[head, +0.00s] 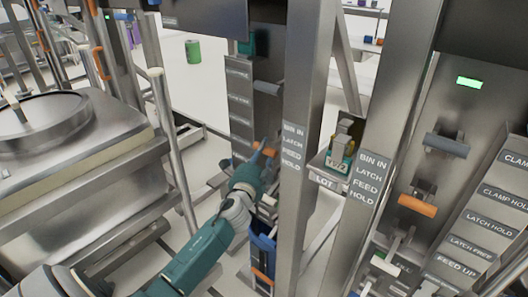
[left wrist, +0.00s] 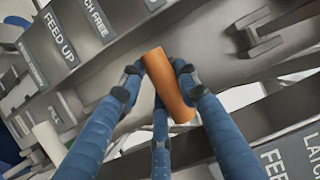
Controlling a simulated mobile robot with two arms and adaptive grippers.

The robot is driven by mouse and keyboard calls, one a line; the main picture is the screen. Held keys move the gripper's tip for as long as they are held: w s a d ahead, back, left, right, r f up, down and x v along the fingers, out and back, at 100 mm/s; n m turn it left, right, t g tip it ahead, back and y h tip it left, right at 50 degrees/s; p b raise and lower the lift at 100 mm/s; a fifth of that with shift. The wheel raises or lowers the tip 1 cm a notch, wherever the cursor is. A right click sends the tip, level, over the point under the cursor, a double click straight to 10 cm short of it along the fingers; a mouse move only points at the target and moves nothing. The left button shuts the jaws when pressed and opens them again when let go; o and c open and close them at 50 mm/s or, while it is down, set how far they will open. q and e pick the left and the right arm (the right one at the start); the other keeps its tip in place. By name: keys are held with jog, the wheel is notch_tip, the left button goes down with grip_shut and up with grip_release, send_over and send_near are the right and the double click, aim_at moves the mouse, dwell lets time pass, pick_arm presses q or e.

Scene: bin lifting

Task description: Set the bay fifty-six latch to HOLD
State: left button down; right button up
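My left gripper (head: 262,152) reaches to the labelled panel (head: 240,98) of the middle bay in the head view. In the left wrist view its blue fingers (left wrist: 158,85) lie on both sides of an orange handle (left wrist: 168,88). The handle is tilted between them; whether they press on it is unclear. "FEED UP" and "LATCH FREE" plates (left wrist: 92,20) show beside it. A similar orange handle (head: 417,205) is on the right bay's panel. No bay number is readable. My right gripper is not in view.
A steel post (head: 302,100) labelled BIN IN, LATCH, FEED, HOLD stands just right of my left gripper. A grey handle (head: 268,88) sits above it and a blue bin (head: 262,250) below. A steel vessel (head: 45,125) and rail (head: 172,150) stand left. The right bay has a green light (head: 469,82).

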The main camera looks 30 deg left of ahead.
pick_arm(q)
jog(key=c, duration=1.4)
grip_release()
notch_tip(320, 180, up, 3)
jog(key=shift+w+a+f+t, duration=0.1)
jog(key=shift+w+a+t, duration=0.05)
jog(key=shift+t, duration=0.15)
jog(key=shift+o, duration=0.9)
jog(key=shift+d+f, duration=0.2)
jog(key=shift+f, duration=0.15)
jog(key=shift+s+d+f, duration=0.15)
jog(key=shift+s, duration=0.3)
jog(key=v, duration=1.1)
jog(key=shift+r, duration=0.3)
